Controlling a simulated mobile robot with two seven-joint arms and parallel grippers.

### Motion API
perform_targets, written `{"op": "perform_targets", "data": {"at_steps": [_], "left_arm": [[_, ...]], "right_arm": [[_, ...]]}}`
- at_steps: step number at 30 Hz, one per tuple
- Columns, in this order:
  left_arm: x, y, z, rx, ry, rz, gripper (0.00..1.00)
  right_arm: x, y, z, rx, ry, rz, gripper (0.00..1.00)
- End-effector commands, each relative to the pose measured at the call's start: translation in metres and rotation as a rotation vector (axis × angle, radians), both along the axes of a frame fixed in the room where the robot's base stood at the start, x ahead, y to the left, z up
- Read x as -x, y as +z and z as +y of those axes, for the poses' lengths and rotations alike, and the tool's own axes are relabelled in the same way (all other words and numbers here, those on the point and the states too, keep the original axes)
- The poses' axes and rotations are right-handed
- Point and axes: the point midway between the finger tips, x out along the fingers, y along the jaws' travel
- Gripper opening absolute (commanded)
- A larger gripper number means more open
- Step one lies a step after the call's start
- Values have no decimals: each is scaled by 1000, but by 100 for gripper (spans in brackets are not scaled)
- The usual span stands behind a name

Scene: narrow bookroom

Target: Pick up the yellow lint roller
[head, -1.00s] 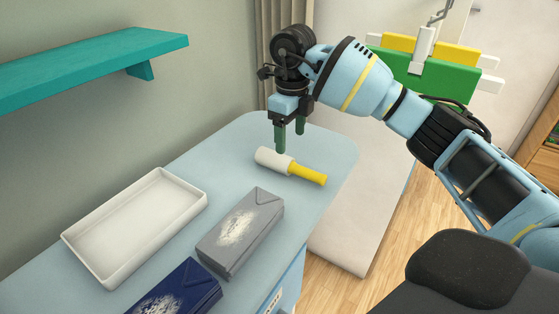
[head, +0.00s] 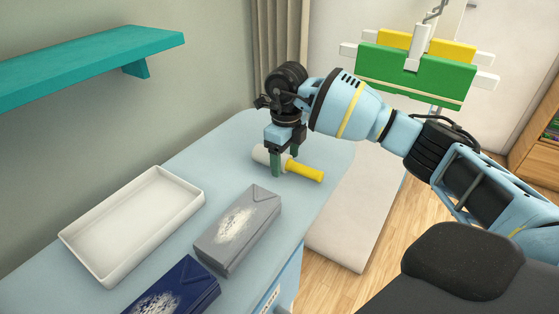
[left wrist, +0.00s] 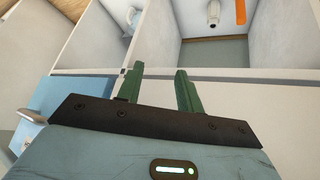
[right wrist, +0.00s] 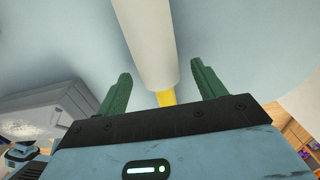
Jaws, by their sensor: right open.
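The yellow lint roller lies on the light blue table, with its yellow handle (head: 305,172) toward the right and its white roller head (head: 262,156) toward the left. My right gripper (head: 285,166) is open and points down over the roller, with its green fingers on either side of it. In the right wrist view the white head (right wrist: 147,40) runs between the open fingers (right wrist: 160,90), and a bit of yellow handle (right wrist: 166,98) shows below it. Whether the fingers touch it I cannot tell. My left gripper (left wrist: 160,88) is open and empty, away from the roller.
A white tray (head: 75,242) stands on the table (head: 215,143) at the left. A grey package (head: 238,230) and a dark blue package (head: 175,290) lie nearer me. A teal shelf (head: 90,60) juts from the left wall. A green and yellow rack (head: 415,75) stands behind.

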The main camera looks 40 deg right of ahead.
Motion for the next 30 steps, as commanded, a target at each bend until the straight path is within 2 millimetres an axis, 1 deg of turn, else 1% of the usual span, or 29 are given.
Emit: {"op": "perform_targets", "data": {"at_steps": [2, 3, 14, 23, 26, 30], "left_arm": [[0, 0, 0, 0, 0, 0, 36], [0, 0, 0, 0, 0, 0, 36], [0, 0, 0, 0, 0, 0, 36], [1, -1, 0, 0, 1, 2, 36], [1, -1, 0, 0, 1, 3, 36], [2, -2, 0, 0, 0, 5, 36]], "right_arm": [[0, 0, 0, 0, 0, 0, 69], [0, 0, 0, 0, 0, 0, 66], [0, 0, 0, 0, -1, 0, 20], [0, 3, 0, 0, -1, -1, 19], [0, 7, 0, 0, -1, -1, 19], [-1, 22, 0, -1, -1, -3, 19]]}}
